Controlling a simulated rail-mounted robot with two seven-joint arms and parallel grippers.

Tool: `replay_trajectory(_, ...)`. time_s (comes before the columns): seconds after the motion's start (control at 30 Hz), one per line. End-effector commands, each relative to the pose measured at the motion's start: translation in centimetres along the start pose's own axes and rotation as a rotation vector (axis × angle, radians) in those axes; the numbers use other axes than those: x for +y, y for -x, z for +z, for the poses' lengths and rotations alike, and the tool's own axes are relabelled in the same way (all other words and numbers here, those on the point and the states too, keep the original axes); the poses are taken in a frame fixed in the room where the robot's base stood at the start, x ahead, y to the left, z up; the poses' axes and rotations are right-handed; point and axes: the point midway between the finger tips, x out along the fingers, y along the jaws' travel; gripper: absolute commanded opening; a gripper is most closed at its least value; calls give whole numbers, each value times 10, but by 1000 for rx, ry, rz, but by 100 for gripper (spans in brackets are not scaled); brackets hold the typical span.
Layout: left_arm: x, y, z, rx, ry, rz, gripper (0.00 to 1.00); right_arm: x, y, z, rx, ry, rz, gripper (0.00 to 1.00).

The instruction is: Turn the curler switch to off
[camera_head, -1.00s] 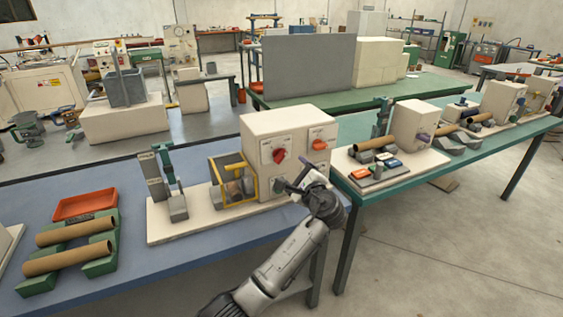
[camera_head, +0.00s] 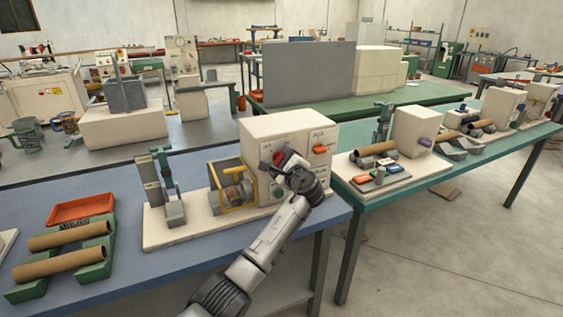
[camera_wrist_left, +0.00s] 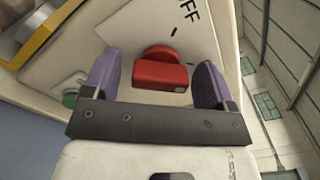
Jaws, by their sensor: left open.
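A cream machine box (camera_head: 262,130) stands on the blue bench with two red knobs on its front panel. My left gripper (camera_head: 280,164) is at the left red knob (camera_head: 279,156), which it partly covers. In the left wrist view, the red knob (camera_wrist_left: 160,76) sits between the two purple fingers of my open left gripper (camera_wrist_left: 157,68), with a visible gap on each side. Printed letters "FF" show above the knob there; the rest of the label is cut off. The right red knob (camera_head: 320,149) is clear of the gripper. My right gripper is not in view.
A yellow-framed guard (camera_head: 236,187) with a roll inside is left of the box. A green button (camera_wrist_left: 70,97) is near the knob in the wrist view. Cardboard tubes lie on green holders (camera_head: 97,274) at left. A teal bench (camera_head: 440,170) stands at right.

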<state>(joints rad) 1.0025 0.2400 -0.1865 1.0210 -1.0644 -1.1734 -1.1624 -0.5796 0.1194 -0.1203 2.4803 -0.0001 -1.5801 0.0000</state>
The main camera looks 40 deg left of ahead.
Motion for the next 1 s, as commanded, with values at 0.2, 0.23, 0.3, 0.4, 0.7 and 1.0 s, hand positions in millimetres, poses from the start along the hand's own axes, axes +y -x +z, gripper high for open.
replay_trajectory(0.2, 0, 0, 0, 0, 0, 0, 65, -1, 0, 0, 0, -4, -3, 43)
replay_trajectory(0.23, 0, 0, 0, 0, 0, 0, 62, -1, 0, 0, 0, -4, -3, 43)
replay_trajectory(0.3, 0, 0, 0, 0, 0, 0, 56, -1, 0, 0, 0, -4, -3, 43)
replay_trajectory(0.4, 0, 0, 0, 0, 0, 0, 46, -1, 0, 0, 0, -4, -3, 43)
replay_trajectory(0.7, 0, 0, 0, 0, 5, 0, 30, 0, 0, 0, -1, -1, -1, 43)
replay_trajectory(1.0, -1, 0, 0, 1, 121, 0, 30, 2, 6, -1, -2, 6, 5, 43)
